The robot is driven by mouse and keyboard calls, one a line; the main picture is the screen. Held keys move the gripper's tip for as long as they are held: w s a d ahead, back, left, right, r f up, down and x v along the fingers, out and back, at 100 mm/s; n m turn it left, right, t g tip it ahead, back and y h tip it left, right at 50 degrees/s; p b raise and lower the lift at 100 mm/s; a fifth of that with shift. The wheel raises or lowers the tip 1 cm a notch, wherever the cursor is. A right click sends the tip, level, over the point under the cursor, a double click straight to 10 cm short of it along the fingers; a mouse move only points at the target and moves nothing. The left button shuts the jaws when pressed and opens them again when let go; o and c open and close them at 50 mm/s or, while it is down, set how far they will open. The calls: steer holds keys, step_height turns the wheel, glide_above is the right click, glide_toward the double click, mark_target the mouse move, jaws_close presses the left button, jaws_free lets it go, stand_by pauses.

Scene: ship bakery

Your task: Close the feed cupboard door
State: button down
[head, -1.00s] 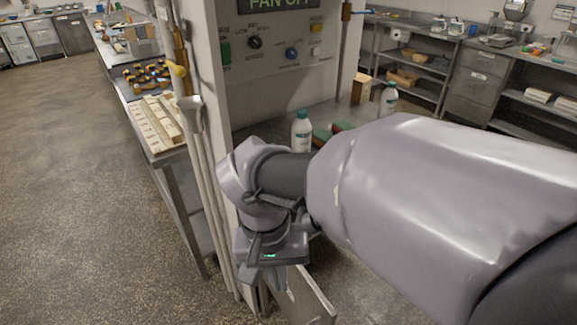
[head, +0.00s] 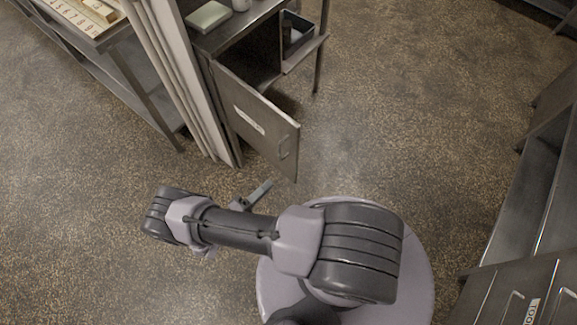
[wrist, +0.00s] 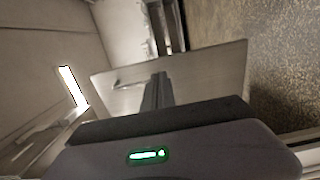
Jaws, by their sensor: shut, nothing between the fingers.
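The feed cupboard door (head: 262,138) is a grey metal panel with a white label and a handle (head: 287,150) near its free edge. It stands open, swung out from the cupboard (head: 240,42) under the counter, and the dark inside shows behind it. My gripper (head: 262,190) is shut and empty, low in front of the door and just below its free edge in the picture. In the wrist view my closed fingers (wrist: 158,82) point toward a panel (wrist: 205,72) that looks like the door. I cannot tell whether they touch it.
A dark open box (head: 297,35) sits on a shelf right of the cupboard opening. A bench (head: 110,70) is at the left, and metal cabinets (head: 535,285) at the right. The floor (head: 400,110) between is clear.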

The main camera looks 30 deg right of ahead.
mark_target(295, 160)
steer(key=b+x, duration=0.1)
steer(key=x, duration=1)
steer(key=shift+s, duration=0.1)
